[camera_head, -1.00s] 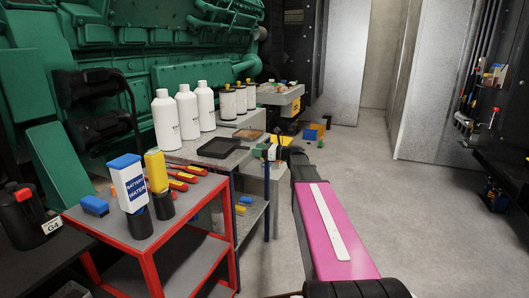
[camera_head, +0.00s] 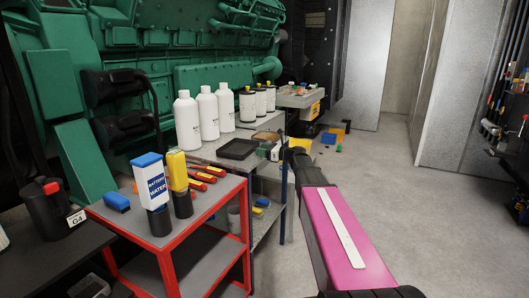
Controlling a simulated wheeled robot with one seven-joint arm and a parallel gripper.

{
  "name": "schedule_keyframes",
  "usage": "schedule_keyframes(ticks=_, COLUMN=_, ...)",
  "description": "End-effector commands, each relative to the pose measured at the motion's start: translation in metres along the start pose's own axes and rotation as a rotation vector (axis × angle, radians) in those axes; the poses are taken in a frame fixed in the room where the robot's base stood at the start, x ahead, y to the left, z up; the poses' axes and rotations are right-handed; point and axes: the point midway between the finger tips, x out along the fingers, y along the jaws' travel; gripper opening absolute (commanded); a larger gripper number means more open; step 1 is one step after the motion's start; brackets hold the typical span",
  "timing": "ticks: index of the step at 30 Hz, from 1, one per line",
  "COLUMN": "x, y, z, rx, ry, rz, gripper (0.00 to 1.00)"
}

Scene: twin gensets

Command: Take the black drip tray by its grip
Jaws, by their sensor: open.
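The black drip tray (camera_head: 238,149) is a shallow, dark rectangular tray. It lies flat on the grey bench top, in front of the white bottles. My gripper (camera_head: 270,151) is small in the head view, at the far end of my arm, just right of the tray. It is open, and a narrow gap seems to lie between it and the tray. The tray's grip is too small to make out, and I cannot tell whether the fingers touch it.
A brown shallow tray (camera_head: 266,136) lies behind the black one. A red cart (camera_head: 190,235) with bottles and red-handled tools is nearer, at left. The floor (camera_head: 415,215) at right is clear.

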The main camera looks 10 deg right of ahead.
Motion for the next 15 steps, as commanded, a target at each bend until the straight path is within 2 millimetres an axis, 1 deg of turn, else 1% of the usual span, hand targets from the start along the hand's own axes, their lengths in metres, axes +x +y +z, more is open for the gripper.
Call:
schedule_keyframes(ticks=5, x=0.0, y=0.0, z=0.0, rx=0.0, ry=0.0, rz=0.0, gripper=0.51)
schedule_keyframes(ticks=6, x=-0.0001, y=0.0, z=0.0, rx=0.0, ry=0.0, rz=0.0, gripper=0.45)
schedule_keyframes(ticks=7, x=-0.0001, y=0.0, z=0.0, rx=0.0, ry=0.0, rz=0.0, gripper=0.35)
schedule_keyframes(ticks=8, x=-0.0001, y=0.0, z=0.0, rx=0.0, ry=0.0, rz=0.0, gripper=0.25)
schedule_keyframes(ticks=9, x=-0.0001, y=0.0, z=0.0, rx=0.0, ry=0.0, rz=0.0, gripper=0.12)
schedule_keyframes(ticks=10, x=-0.0001, y=0.0, z=0.0, rx=0.0, ry=0.0, rz=0.0, gripper=0.02)
schedule_keyframes(ticks=11, x=-0.0002, y=0.0, z=0.0, rx=0.0, ry=0.0, rz=0.0, gripper=0.0)
schedule_keyframes(ticks=15, x=-0.0002, y=0.0, z=0.0004, rx=0.0, ry=-0.001, rz=0.0, gripper=0.0)
